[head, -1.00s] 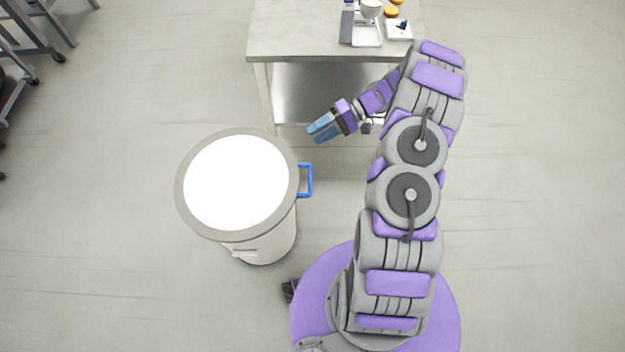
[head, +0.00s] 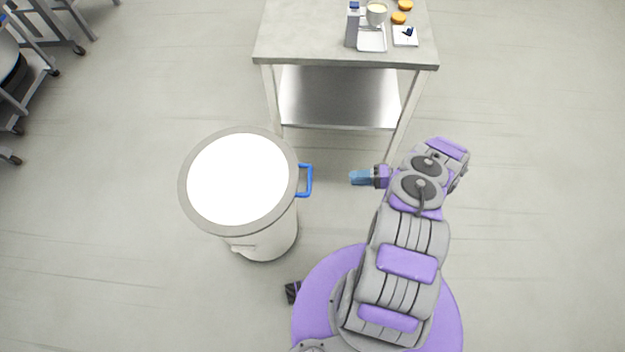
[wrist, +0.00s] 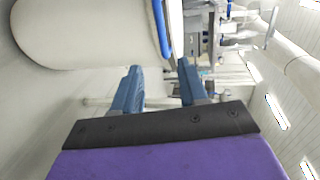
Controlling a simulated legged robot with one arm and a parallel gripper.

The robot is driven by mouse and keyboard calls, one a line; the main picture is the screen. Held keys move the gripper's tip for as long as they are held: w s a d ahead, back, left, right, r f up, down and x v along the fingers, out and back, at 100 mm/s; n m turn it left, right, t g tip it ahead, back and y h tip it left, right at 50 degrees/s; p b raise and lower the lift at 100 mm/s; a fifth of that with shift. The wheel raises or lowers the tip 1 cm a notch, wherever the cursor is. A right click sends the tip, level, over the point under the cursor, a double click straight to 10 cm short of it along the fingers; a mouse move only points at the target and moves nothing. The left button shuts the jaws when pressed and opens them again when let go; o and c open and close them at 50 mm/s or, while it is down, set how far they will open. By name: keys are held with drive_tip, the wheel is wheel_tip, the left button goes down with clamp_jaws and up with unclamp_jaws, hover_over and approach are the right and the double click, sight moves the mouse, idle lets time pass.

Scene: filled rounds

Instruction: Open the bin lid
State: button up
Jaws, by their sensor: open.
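The bin (head: 265,240) is a white round can standing on the floor left of my base. Its lid (head: 238,180) has a bright white top with a grey rim and lies flat on the bin, shut. A blue handle (head: 306,180) sticks out from the lid's right side. My gripper (head: 354,178) is right of the handle, at a small gap and apart from it. In the wrist view my gripper (wrist: 160,77) shows two blue fingers spread with nothing between them. The blue handle (wrist: 160,28) is ahead of the fingers, with the bin's white body (wrist: 85,35) to the left.
A steel table (head: 330,45) stands behind the bin, with a cup (head: 376,14), a tray (head: 372,40) and orange items on top. Metal racks (head: 45,45) are at the far left. The floor at right is clear.

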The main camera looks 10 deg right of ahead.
sight(309, 181)
drive_tip(key=b+x, duration=0.3)
drive_tip(key=x, duration=1.5)
drive_tip(key=shift+s+a+r, duration=0.1)
drive_tip(key=shift+a+r, duration=0.05)
drive_tip(key=shift+a, duration=0.05)
drive_tip(key=shift+d, duration=0.35)
drive_tip(key=shift+a, duration=0.25)
drive_tip(key=c, duration=0.6)
clamp_jaws()
